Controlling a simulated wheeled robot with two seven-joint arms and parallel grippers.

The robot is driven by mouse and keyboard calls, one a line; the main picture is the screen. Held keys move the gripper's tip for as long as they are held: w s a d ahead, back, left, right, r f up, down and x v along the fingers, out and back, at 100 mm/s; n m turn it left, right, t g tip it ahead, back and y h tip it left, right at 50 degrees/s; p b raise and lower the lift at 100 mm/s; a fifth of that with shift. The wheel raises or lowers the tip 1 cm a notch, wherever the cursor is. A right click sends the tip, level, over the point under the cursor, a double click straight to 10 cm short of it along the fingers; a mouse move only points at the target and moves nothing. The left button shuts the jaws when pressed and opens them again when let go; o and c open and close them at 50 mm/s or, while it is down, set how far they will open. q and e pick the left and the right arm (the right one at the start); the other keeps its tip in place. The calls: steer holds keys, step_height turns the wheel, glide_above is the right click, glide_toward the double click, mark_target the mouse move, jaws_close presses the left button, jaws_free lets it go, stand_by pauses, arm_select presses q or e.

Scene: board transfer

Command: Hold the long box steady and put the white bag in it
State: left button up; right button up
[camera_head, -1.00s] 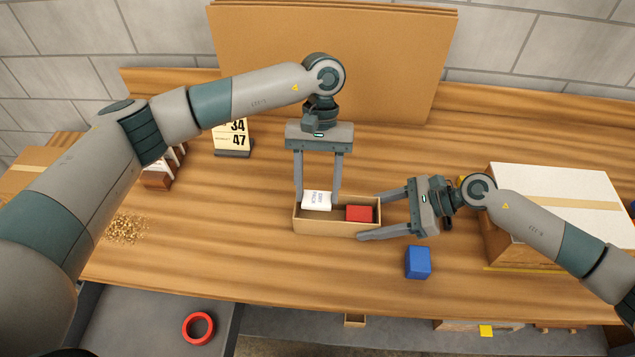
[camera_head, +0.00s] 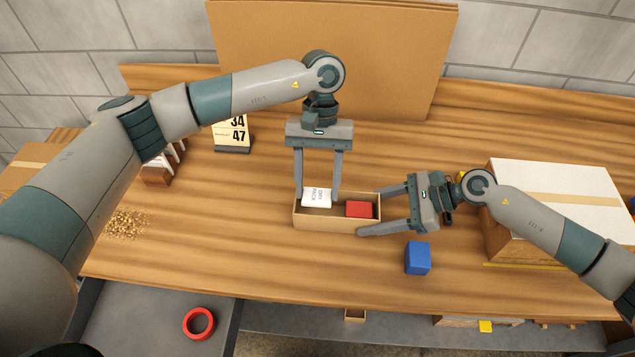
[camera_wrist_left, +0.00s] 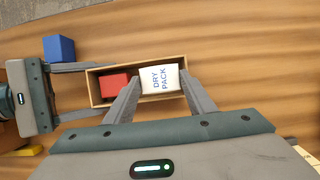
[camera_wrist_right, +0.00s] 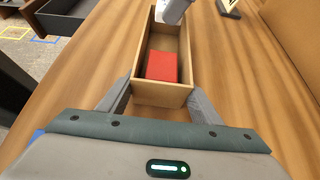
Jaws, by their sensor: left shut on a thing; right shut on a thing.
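The long box (camera_head: 322,225) is an open cardboard tray on the table, with a red block (camera_head: 359,209) in its right half. The white bag (camera_head: 316,198), marked DRY PACK, is at the box's left half. My left gripper (camera_head: 318,195) points down and is shut on the bag, at about the rim; I cannot tell whether the bag touches the floor. In the left wrist view the bag (camera_wrist_left: 159,79) sits between the fingers. My right gripper (camera_head: 369,213) is shut on the box's right end, with one finger along each long side, as the right wrist view (camera_wrist_right: 160,95) also shows.
A blue block (camera_head: 418,258) lies right of the box, near the right gripper. A large carton (camera_head: 552,200) stands at the right. A number calendar (camera_head: 232,134) stands behind left. A red ring (camera_head: 198,323) lies in a drawer below the front edge.

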arm_select(q)
steer(key=shift+f, duration=0.15)
steer(key=o, duration=1.1)
steer(key=v, duration=1.2)
stand_by(0.5)
arm_select(e)
steer(key=o, duration=1.3)
steer(key=shift+o, duration=0.2)
